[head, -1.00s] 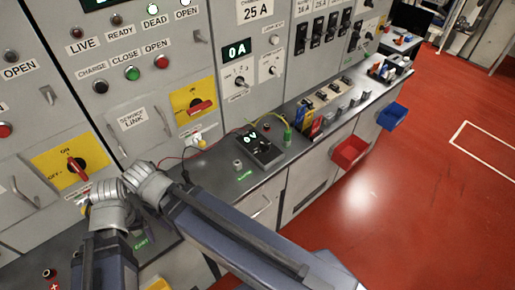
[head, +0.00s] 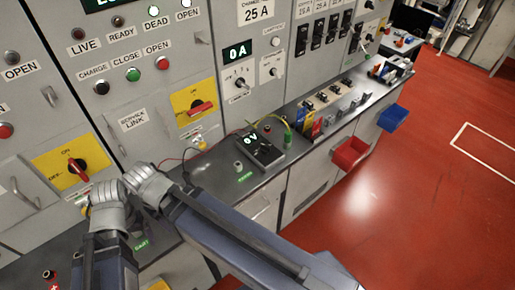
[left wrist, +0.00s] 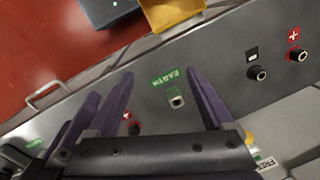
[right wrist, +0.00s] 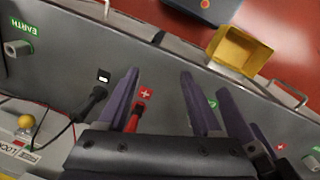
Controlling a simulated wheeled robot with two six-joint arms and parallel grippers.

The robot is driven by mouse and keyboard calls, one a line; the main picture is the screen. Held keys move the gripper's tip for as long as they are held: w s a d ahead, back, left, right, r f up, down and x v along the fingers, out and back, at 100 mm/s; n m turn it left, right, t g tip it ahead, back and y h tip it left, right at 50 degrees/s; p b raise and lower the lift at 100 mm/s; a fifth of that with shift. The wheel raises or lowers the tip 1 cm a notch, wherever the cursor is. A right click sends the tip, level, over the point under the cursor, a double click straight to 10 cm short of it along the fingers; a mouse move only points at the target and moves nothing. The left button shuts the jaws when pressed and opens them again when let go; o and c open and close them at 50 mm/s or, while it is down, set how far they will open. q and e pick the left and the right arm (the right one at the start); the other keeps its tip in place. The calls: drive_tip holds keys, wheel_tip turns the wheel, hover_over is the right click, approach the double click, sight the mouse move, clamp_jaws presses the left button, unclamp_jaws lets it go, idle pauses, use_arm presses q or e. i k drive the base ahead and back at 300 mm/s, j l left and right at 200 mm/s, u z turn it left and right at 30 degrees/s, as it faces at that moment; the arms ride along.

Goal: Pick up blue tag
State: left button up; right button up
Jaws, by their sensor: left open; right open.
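A small blue tag (head: 301,119) seems to stand beside a yellow tag (head: 309,121) and a red tag (head: 317,128) on the grey bench, right of the meter; it is small and hard to make out. My two hands are at the lower left in the head view, far from the tags, with their fingertips mostly hidden. My left gripper (left wrist: 158,78) is open and empty above the bench, near an EARTH socket (left wrist: 176,101). My right gripper (right wrist: 160,75) is open; a red plug (right wrist: 134,118) shows between and below its fingers. Neither wrist view shows the blue tag.
A meter box (head: 260,150) stands on the bench with red and black leads, and a green plug (head: 287,138) is beside it. A red bin (head: 350,152) and a blue bin (head: 392,117) hang on the bench front. The red floor (head: 420,200) is clear.

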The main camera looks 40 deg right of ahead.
sight(300, 118)
drive_tip(key=z, duration=1.7)
drive_tip(key=u, duration=1.2)
drive_tip(key=k+l+u, duration=0.4)
drive_tip(key=l, duration=0.85)
drive_tip(key=i, duration=0.1)
